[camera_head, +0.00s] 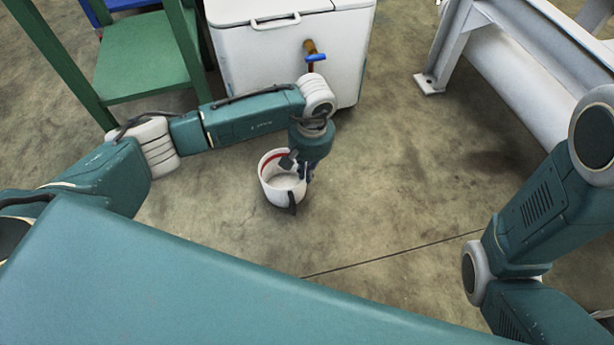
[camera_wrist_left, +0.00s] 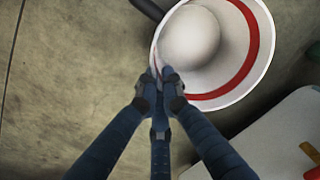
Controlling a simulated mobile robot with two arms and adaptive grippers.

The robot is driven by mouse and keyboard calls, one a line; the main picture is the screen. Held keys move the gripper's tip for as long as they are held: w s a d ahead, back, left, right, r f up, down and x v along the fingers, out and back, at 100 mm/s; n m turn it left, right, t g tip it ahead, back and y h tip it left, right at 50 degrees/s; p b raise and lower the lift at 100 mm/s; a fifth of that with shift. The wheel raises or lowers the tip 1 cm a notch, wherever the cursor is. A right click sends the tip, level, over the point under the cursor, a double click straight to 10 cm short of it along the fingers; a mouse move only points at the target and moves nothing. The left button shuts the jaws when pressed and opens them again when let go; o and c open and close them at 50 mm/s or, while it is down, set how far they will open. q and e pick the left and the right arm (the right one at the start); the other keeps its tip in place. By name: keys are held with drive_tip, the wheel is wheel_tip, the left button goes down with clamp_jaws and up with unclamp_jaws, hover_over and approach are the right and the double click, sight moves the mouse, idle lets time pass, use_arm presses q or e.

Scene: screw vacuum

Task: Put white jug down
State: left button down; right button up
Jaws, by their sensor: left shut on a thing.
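The white jug (camera_head: 281,184) has a red band inside its rim and a dark handle. It is upright in the head view, below my left arm, over the concrete floor. I cannot tell whether its base touches the floor. My left gripper (camera_head: 298,168) is shut on the jug's rim at its upper right side. In the left wrist view the jug (camera_wrist_left: 236,50) is at the top, with my left gripper's fingers (camera_wrist_left: 160,82) closed on its rim. My right gripper is out of view; only part of my right arm shows.
A white cooler box (camera_head: 285,65) with a blue-handled tap (camera_head: 315,57) stands behind the jug. A green stand (camera_head: 145,60) is at the upper left. A white metal frame (camera_head: 450,45) is at the upper right. The floor (camera_head: 390,190) right of the jug is clear.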

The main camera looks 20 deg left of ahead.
use_arm(q)
drive_tip(key=shift+f, duration=0.25)
drive_tip(key=shift+f, duration=0.2)
drive_tip(key=c, duration=1.9)
unclamp_jaws()
drive_tip(key=shift+r, duration=0.1)
drive_tip(key=shift+c, duration=0.2)
drive_tip(key=shift+r, duration=0.1)
